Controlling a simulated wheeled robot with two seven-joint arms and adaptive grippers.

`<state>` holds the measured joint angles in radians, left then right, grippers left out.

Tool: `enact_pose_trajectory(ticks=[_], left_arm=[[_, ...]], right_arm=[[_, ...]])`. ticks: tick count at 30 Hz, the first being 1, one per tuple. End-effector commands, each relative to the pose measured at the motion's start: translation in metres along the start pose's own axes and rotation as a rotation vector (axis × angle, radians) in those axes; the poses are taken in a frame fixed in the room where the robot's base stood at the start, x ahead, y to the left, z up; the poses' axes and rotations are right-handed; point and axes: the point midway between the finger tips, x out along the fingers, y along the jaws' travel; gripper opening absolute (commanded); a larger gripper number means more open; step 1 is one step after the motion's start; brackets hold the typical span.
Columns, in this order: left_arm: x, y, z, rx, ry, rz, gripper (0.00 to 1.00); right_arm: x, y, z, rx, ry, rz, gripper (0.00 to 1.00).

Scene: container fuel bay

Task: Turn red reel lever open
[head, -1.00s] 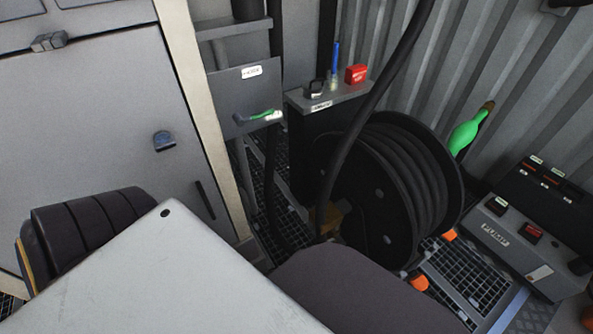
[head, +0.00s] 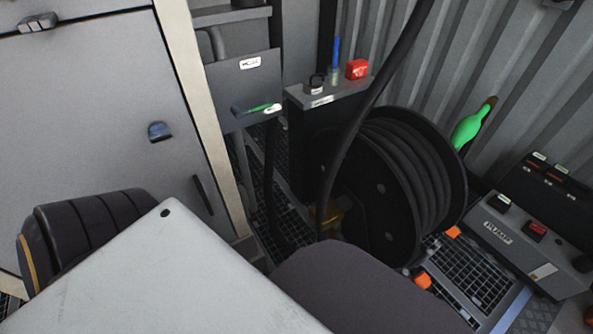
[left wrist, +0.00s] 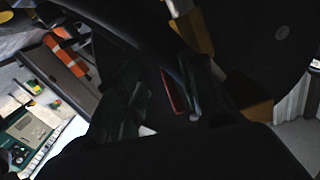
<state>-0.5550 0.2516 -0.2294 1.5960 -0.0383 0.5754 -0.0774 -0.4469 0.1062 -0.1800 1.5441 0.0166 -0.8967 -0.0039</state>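The black hose reel (head: 385,190) stands in the middle of the head view, with dark hose wound on it. A brass-coloured fitting (head: 328,214) shows low at its left side. No red lever can be made out on the reel in the head view. In the left wrist view, a narrow red strip (left wrist: 173,93), possibly the lever, shows between the dark fingers of my left gripper (left wrist: 165,100). The fingers look apart, one on each side of the strip; contact cannot be told. Brass-coloured parts (left wrist: 254,110) are close by. Neither gripper shows in the head view.
A grey shelf (head: 310,100) behind the reel bears a red block (head: 357,69). A green nozzle (head: 473,124) is by the corrugated wall. The pump panel (head: 515,232) is at right. A grey cabinet (head: 85,110) is at left. An orange-banded object (left wrist: 66,50) shows in the wrist view.

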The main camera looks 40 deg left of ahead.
Motion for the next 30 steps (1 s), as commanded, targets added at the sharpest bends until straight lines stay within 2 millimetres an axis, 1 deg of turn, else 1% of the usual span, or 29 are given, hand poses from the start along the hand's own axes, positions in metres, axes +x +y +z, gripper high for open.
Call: enact_pose_trajectory(ticks=[3,21,25,30], left_arm=[[-0.015,0.000,-0.001,0.000,-0.003,0.000,0.38],[-0.086,0.000,-0.001,0.001,-0.003,0.000,0.38],[-0.099,0.000,-0.001,0.001,-0.002,0.000,0.38],[-0.108,-0.001,0.000,0.001,0.000,-0.001,0.38]], right_arm=[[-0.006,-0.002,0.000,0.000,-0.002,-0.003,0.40],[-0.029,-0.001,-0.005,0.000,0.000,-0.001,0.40],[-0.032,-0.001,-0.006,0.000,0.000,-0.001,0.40],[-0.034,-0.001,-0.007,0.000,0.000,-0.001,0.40]])
